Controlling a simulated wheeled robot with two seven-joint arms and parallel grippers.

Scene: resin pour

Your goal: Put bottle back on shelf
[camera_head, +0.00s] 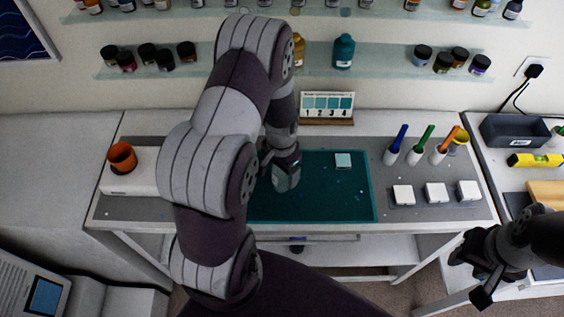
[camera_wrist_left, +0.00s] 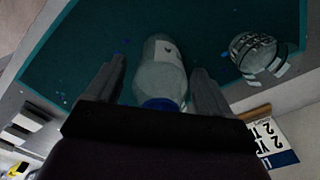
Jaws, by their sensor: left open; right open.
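In the left wrist view a clear, pale bottle with a blue cap (camera_wrist_left: 164,75) is between the two fingers of my left gripper (camera_wrist_left: 160,80), with its cap toward the palm. The fingers are open, with gaps beside the bottle. In the head view my left gripper (camera_head: 284,172) reaches down over the teal cutting mat (camera_head: 330,200); my arm hides much of this area, and I cannot clearly tell the bottle from the gripper there. The upper shelf (camera_head: 400,6) and lower shelf (camera_head: 390,62) are on the back wall. My right gripper (camera_head: 468,276) is open and empty at the lower right.
A clear marked cup (camera_wrist_left: 258,52) stands near the bottle. The lower shelf holds dark jars (camera_head: 147,54), an amber bottle (camera_head: 298,50) and a teal bottle (camera_head: 344,50). A numbered card (camera_head: 327,106), upright colored tools (camera_head: 424,145) and white blocks (camera_head: 436,193) are on the table.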

